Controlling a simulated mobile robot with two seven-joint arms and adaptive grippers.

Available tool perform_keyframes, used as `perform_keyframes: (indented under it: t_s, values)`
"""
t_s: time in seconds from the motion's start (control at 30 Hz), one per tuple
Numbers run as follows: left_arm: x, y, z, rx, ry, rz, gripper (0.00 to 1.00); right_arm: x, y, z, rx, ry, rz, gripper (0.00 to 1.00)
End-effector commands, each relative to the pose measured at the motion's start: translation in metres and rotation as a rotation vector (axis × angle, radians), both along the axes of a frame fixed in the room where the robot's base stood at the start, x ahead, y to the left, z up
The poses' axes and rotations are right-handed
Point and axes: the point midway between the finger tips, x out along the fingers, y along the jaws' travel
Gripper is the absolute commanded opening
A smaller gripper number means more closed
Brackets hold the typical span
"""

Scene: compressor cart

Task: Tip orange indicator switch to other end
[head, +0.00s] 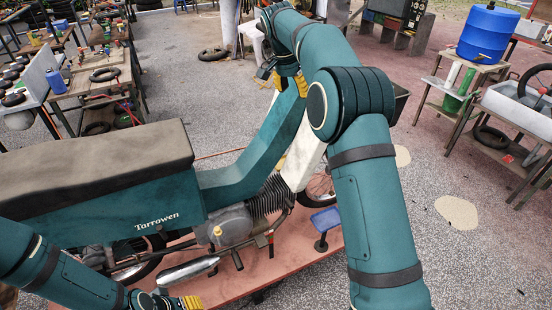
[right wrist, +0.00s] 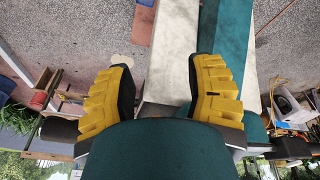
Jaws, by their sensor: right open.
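I cannot make out the orange indicator switch in either view. A teal motorcycle (head: 235,180) with a brown seat and white lettering stands on a reddish platform. My right gripper (head: 290,84) is over the motorcycle's front end, where my arm hides part of it. White and teal bodywork (right wrist: 190,40) shows beyond the fingers. My left gripper (head: 185,302) is low by the motorcycle's engine side, cut off by the bottom edge; its opening is not clear.
A wooden workbench (head: 112,75) with tools stands at the back left. A blue barrel (head: 488,32) sits on a small table at the right, beside a grey tray (head: 520,108). The reddish platform (head: 290,255) carries a small blue-topped stand (head: 325,220). Gravel floor right of my arm is mostly clear.

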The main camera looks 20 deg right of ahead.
Motion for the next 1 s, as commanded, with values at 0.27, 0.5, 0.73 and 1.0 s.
perform_keyframes:
  t_s: [0.27, 0.5, 0.73, 1.0]
  values:
    - [0.0, 0.0, -0.007, 0.0, 0.0, 0.0, 0.47, 0.005, 0.009, -0.051, 0.037, 0.017, 0.092, 0.53]
    - [0.0, 0.0, -0.012, 0.0, 0.0, 0.0, 0.47, 0.005, 0.018, -0.093, 0.069, 0.025, 0.171, 0.53]
    - [0.0, 0.0, -0.016, 0.0, 0.0, 0.0, 0.47, 0.003, 0.028, -0.132, 0.103, 0.029, 0.24, 0.53]
    - [0.0, 0.0, -0.022, 0.0, 0.0, 0.0, 0.47, -0.004, 0.042, -0.176, 0.144, 0.03, 0.317, 0.53]
